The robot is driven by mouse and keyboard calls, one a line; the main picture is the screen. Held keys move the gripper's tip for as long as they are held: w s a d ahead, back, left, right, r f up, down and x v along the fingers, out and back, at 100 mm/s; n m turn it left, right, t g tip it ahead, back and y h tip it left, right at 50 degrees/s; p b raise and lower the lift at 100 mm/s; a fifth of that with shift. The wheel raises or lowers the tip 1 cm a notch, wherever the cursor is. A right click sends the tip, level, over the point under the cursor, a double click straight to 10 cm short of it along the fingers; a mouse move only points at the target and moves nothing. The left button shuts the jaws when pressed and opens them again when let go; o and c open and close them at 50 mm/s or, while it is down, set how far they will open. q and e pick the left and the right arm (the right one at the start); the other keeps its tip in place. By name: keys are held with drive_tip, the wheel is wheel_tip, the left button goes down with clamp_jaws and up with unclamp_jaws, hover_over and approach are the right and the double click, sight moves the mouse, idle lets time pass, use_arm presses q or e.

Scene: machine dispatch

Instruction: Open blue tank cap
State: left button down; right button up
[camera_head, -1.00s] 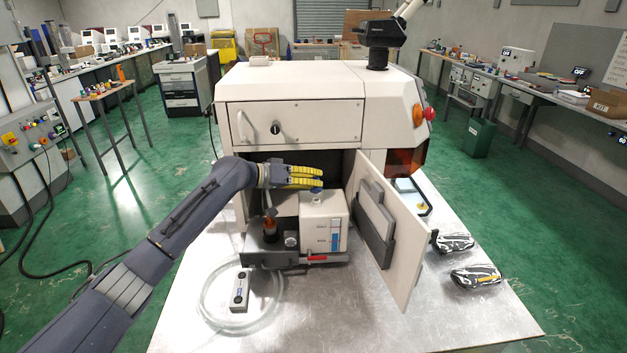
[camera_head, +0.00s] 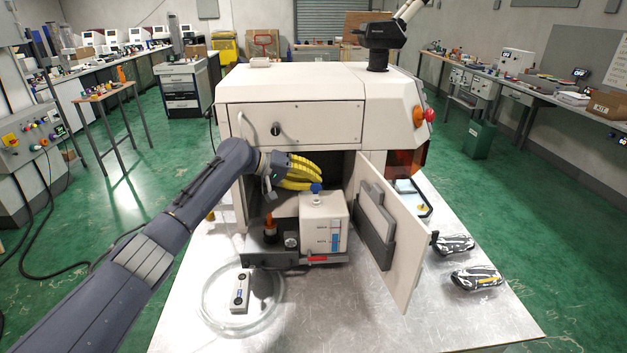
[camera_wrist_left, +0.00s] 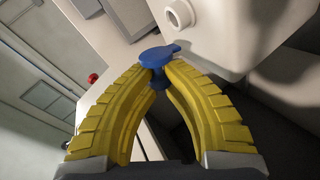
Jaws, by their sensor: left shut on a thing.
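The white tank (camera_head: 321,222) stands on the dark pull-out tray in the machine's open compartment, with a blue level strip on its front. The blue cap (camera_head: 316,188) is just above the tank's neck. In the left wrist view the cap (camera_wrist_left: 158,57) sits between the yellow fingertips, and the tank's round white neck (camera_wrist_left: 180,13) shows uncovered, apart from the cap. My left gripper (camera_head: 311,185) reaches in from the left and is shut on the cap, its fingers bowed around it. My right gripper is out of view.
The open machine door (camera_head: 388,232) stands close to the tank's right.

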use_arm(q)
drive_tip(key=shift+f, duration=0.1)
drive_tip(key=c, duration=1.3)
unclamp_jaws()
drive_tip(key=shift+o, duration=0.2)
drive_tip(key=shift+a, duration=0.1)
drive_tip(key=v, duration=1.2)
